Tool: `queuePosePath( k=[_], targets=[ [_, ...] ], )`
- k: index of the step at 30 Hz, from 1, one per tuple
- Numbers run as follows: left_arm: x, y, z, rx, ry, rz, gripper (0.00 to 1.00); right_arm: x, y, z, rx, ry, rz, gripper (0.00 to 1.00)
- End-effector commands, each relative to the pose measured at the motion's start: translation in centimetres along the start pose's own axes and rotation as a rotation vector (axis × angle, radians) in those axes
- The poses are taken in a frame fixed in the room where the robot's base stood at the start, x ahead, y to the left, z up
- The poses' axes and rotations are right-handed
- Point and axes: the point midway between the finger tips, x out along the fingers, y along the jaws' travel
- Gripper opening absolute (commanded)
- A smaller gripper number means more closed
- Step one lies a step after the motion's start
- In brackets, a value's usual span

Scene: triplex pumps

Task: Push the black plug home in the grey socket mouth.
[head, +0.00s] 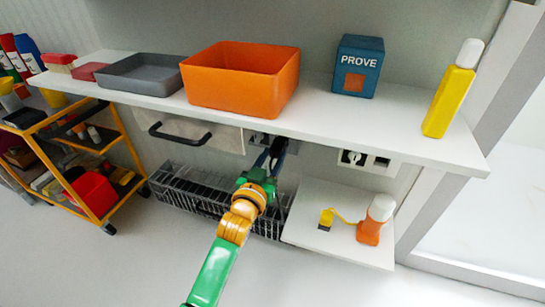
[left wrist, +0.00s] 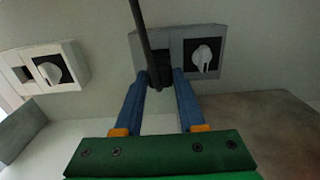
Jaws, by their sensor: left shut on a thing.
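My left gripper (head: 270,158) reaches under the shelf to the wall. In the left wrist view its blue fingers (left wrist: 161,82) are shut on the black plug (left wrist: 161,68), whose black cable (left wrist: 142,25) runs up across the picture. The plug is at the left part of the grey socket housing (left wrist: 178,38), left of a white knob on a black plate (left wrist: 202,58). The socket mouth is hidden behind the plug, so I cannot tell how deep the plug sits. In the head view the fingers and shelf hide most of this. My right gripper is not in view.
The white shelf (head: 420,132) overhangs the work spot, holding an orange bin (head: 235,85). A second, white socket unit (left wrist: 42,68) is on the wall. A wire rack (head: 190,190) is below left; a low white board (head: 335,240) with a bottle (head: 370,230) is right.

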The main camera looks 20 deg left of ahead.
Motion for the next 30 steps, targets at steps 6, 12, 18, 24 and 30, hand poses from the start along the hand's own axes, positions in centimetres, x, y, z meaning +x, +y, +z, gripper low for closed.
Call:
queuePosePath(
  k=[6,12,18,24,30],
  targets=[
    [0.0,0.0,-0.1,0.0,-0.001,0.0,0.0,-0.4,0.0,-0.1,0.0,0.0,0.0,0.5],
    [0.0,0.0,0.0,0.0,0.001,0.0,0.0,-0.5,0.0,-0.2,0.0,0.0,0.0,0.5],
    [0.1,0.0,0.0,0.0,0.001,0.0,0.0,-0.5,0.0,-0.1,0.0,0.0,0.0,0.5],
    [0.6,0.0,0.0,0.0,0.001,0.0,0.0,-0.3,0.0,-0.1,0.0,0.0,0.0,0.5],
    [1.1,0.0,0.0,0.0,0.001,0.0,0.0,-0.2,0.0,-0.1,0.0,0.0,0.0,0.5]
  ],
)
